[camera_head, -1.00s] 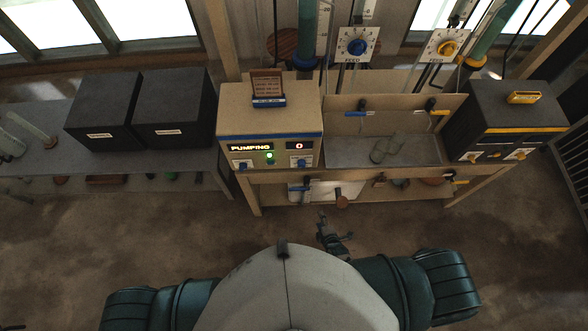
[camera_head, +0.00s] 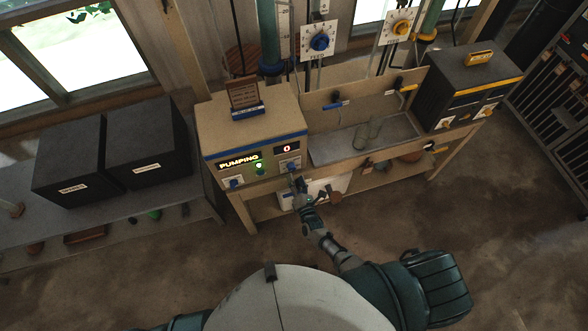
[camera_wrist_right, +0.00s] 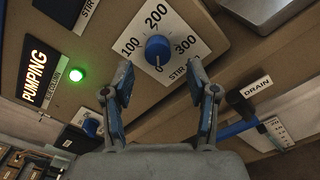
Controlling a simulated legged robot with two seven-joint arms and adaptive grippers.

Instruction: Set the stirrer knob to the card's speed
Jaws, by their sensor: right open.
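The stirrer knob (camera_wrist_right: 158,48) is a blue knob on a white STIR dial (camera_wrist_right: 185,28) marked 0, 100, 200 and 300. Its pointer setting cannot be made out clearly. In the head view the knob (camera_head: 291,167) is at the right of the beige unit's front. The red display (camera_head: 286,148) above it reads 0. The brown card (camera_head: 243,94) stands in a blue holder on the unit; its text is too small to read. My right gripper (camera_wrist_right: 160,75) is open and empty, its fingertips apart just below the knob in the wrist view. My left gripper is out of view.
A lit PUMPING sign (camera_head: 238,162) and green lamp (camera_wrist_right: 76,75) are left of the dial. A blue-handled DRAIN valve (camera_wrist_right: 240,128) is right of the gripper. A metal tray (camera_head: 385,135) with glassware and a dark unit (camera_head: 470,85) stand further right.

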